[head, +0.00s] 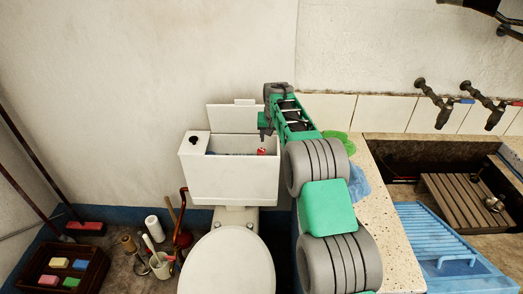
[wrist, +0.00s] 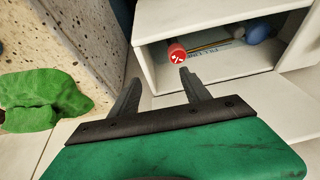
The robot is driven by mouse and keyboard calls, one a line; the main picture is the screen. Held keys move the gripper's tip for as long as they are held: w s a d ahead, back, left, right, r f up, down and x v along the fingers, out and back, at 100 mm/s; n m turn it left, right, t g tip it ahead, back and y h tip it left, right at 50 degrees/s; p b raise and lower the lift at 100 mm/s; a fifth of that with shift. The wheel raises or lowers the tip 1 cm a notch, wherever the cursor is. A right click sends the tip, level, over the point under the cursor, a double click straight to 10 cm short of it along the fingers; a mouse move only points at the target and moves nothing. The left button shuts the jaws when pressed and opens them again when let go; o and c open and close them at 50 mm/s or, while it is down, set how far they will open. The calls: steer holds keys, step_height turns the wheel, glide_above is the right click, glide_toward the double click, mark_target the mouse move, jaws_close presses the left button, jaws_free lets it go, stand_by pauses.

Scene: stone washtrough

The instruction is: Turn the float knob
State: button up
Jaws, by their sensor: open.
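The red float knob (wrist: 177,53) with a white mark on its face sits inside the open toilet cistern (wrist: 146,72), at the opening's left part in the wrist view. It also shows in the head view (head: 261,151) at the right end of the cistern (head: 232,185). A blue ball-shaped part (wrist: 258,30) lies farther inside, partly hidden by the cistern wall. My gripper (wrist: 160,84) is open and empty, its two fingers pointing toward the knob and apart from it. In the head view my gripper (head: 264,128) hangs above the cistern's right side.
The cistern lid (head: 231,118) leans upright behind the cistern. A speckled counter (head: 388,190) with a green cloth (head: 338,139) and a blue cloth (head: 358,183) borders my arm on the right. The toilet bowl (head: 228,262) stands in front.

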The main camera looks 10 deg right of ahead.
mark_target(261, 150)
steer(key=w+a+f+n, duration=0.1)
steer(key=f, duration=0.1)
steer(key=w+a+f+n, duration=0.1)
steer(key=f, duration=0.2)
steer(key=a+f+n, duration=0.1)
steer(key=f, duration=0.1)
steer(key=shift+w+a+f+y+p, duration=0.2)
steer(key=shift+w+a+y+p, duration=0.1)
steer(key=shift+w+y+p, duration=0.1)
steer(key=shift+w+d+f, duration=0.2)
steer(key=shift+w+f, duration=0.15)
steer(key=shift+f, duration=0.15)
steer(key=shift+s+a+r, duration=0.15)
steer(key=shift+a, duration=0.05)
steer(key=c, duration=0.4)
jaws_close()
